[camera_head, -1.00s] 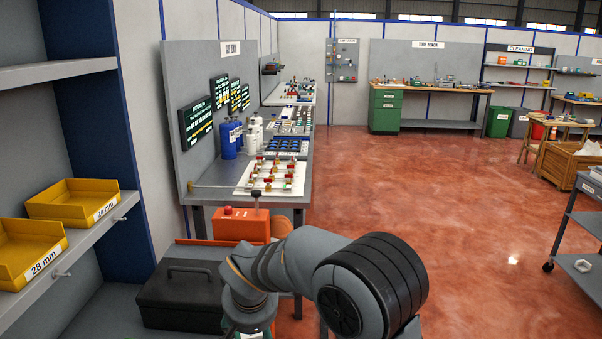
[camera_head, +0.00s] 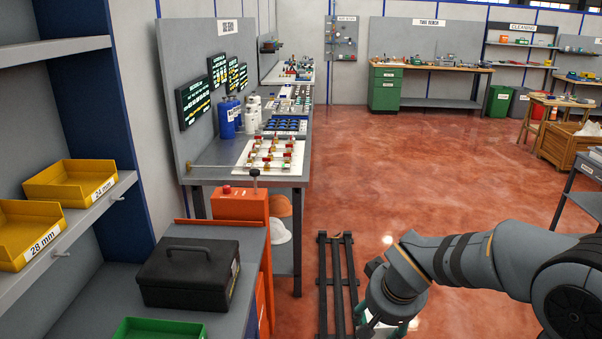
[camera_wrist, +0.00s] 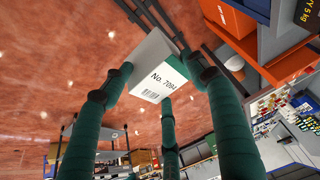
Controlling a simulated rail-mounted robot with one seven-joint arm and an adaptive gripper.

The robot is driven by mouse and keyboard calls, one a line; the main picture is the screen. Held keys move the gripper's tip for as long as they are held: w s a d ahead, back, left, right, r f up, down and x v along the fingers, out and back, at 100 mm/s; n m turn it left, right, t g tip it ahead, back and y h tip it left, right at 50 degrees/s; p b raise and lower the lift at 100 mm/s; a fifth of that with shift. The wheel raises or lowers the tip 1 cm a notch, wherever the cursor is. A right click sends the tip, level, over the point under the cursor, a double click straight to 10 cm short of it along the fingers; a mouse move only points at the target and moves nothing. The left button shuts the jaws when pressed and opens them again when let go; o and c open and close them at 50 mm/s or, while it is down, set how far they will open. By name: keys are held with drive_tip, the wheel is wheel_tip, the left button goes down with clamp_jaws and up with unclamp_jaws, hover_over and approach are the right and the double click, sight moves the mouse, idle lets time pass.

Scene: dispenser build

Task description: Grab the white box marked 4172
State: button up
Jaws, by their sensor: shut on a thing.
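A white box (camera_wrist: 158,68) with a green part shows in the wrist view, between my dark green fingers. Its printed label seems to read "No. 7094", not 4172, above a barcode. My gripper (camera_wrist: 160,90) is shut on this box and holds it above the red floor. In the head view my wrist is at the lower right, and the fingers are mostly cut off by the bottom edge. No box marked 4172 can be read in either view.
A black case (camera_head: 188,272) and a green bin (camera_head: 160,329) stand on the grey bench at lower left. Yellow trays (camera_head: 72,183) sit on the shelf. An orange cabinet (camera_head: 240,208) stands behind. Black floor rails (camera_head: 337,270) lie beside my wrist. Open floor lies to the right.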

drive_tip(key=shift+s+d+f+m, duration=0.2)
drive_tip(key=shift+s+d+m, duration=0.15)
drive_tip(key=shift+d+m, duration=0.15)
drive_tip(key=s+r+n, duration=0.1)
drive_tip(key=s+r, duration=0.2)
drive_tip(key=s, duration=0.7)
drive_tip(key=shift+s+a+r, duration=0.3)
drive_tip(key=shift+s+a, duration=0.1)
drive_tip(key=shift+s, duration=0.05)
